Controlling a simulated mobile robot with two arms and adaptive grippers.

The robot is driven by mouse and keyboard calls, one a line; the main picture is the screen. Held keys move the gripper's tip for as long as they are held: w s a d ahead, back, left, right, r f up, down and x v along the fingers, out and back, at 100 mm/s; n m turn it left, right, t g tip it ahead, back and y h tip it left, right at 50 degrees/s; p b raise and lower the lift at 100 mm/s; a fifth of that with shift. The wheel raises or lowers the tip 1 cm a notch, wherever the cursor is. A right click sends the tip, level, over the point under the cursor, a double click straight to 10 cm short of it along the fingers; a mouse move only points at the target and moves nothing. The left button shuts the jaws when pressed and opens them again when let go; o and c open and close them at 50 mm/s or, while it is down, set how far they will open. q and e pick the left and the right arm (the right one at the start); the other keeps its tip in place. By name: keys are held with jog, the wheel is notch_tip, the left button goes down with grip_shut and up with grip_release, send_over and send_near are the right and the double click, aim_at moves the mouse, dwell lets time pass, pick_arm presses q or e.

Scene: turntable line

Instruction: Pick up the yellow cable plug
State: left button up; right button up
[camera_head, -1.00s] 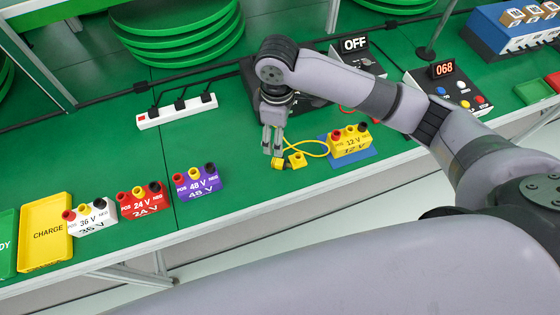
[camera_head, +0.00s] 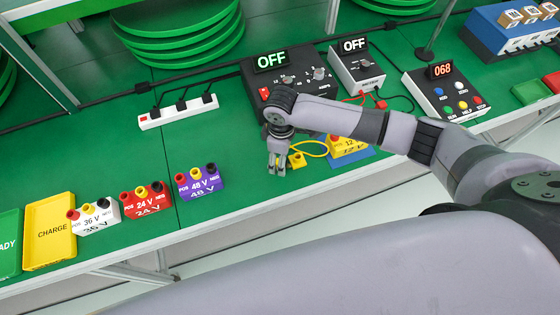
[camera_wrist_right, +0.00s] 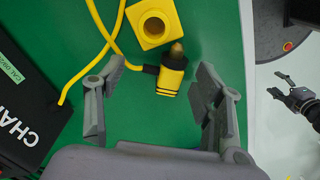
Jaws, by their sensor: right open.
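The yellow cable plug (camera_wrist_right: 171,75), a short cylinder with dark bands and a brownish tip, lies on the green table in the wrist view. My right gripper (camera_wrist_right: 160,95) is open, with its fingers on either side of the plug and apart from it. In the head view my right gripper (camera_head: 278,168) points down near the table's front edge, and I cannot make out the plug clearly there. The plug's yellow cable (camera_wrist_right: 98,62) runs off to the left. A yellow block with a round hole (camera_wrist_right: 153,22) stands just beyond the plug; it also shows in the head view (camera_head: 298,160).
A yellow 12 V battery (camera_head: 346,147) stands right of the gripper, partly behind my arm. A black charger (camera_head: 258,85) showing OFF is behind it. A purple 48 V battery (camera_head: 198,182) stands left. Another gripper (camera_wrist_right: 290,95), apparently my left, shows over the floor.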

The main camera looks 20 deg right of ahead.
jog(key=shift+c, duration=0.2)
jog(key=shift+s, duration=0.15)
jog(key=c, duration=1.4)
